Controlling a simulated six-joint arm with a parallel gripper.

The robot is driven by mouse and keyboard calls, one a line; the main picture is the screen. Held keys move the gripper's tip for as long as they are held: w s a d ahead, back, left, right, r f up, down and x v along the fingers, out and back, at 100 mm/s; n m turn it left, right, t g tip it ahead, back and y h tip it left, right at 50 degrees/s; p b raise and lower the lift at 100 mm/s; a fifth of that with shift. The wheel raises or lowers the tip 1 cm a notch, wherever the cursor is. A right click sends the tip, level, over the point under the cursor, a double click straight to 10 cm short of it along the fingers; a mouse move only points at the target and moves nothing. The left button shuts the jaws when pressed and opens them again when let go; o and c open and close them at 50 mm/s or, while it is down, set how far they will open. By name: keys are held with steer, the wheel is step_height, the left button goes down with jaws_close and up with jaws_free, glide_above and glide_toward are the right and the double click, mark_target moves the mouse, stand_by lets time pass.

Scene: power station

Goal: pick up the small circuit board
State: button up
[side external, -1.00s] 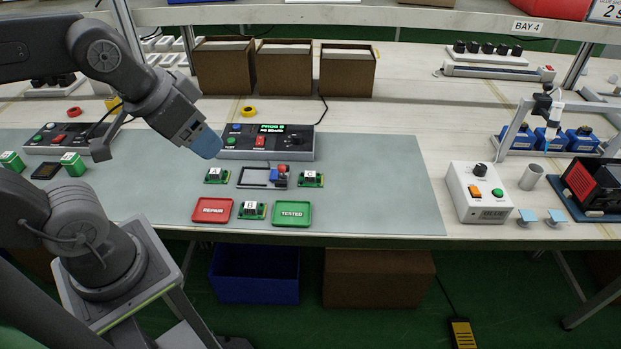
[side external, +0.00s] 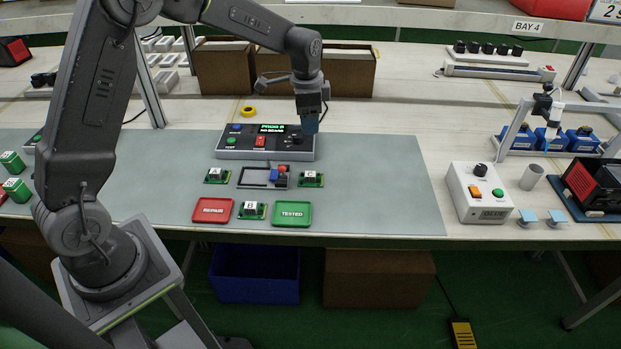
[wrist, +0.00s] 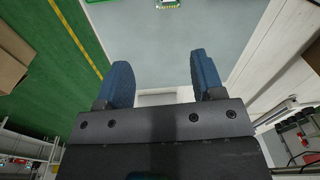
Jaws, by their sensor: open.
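Three small green circuit boards with labelled blocks lie on the grey mat. One board (side external: 217,176) is left of a dark-framed fixture (side external: 251,178), one board (side external: 311,179) is right of it, and a board marked B (side external: 253,210) lies between the red and green trays. My gripper (side external: 309,124) points down, above the right end of the grey programmer box, behind the right board and apart from it. In the wrist view my gripper (wrist: 160,78) has its blue fingers spread with nothing between them. Part of a green board (wrist: 168,3) shows at the top edge.
A red REPAIR tray (side external: 212,210) and a green TESTED tray (side external: 292,214) lie along the mat's front. The programmer box (side external: 240,152) stands behind the boards. A white GLUE box (side external: 478,192) stands at right. The mat's right part is clear.

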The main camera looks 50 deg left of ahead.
steer(key=w+a+f+m, duration=0.1)
steer(key=w+a+f, duration=0.15)
steer(key=f, duration=0.45)
glide_above(311, 174)
steer(key=shift+g, duration=0.4)
steer(key=f, duration=0.8)
steer(key=shift+w+f, duration=0.2)
steer(key=shift+w, duration=0.05)
steer(key=shift+s+f, duration=0.15)
steer(key=shift+f, duration=1.2)
steer(key=shift+s+f, duration=0.1)
steer(key=shift+f, duration=1.2)
steer(key=shift+c, duration=0.3)
steer(key=c, duration=0.5)
steer(key=shift+r, duration=0.1)
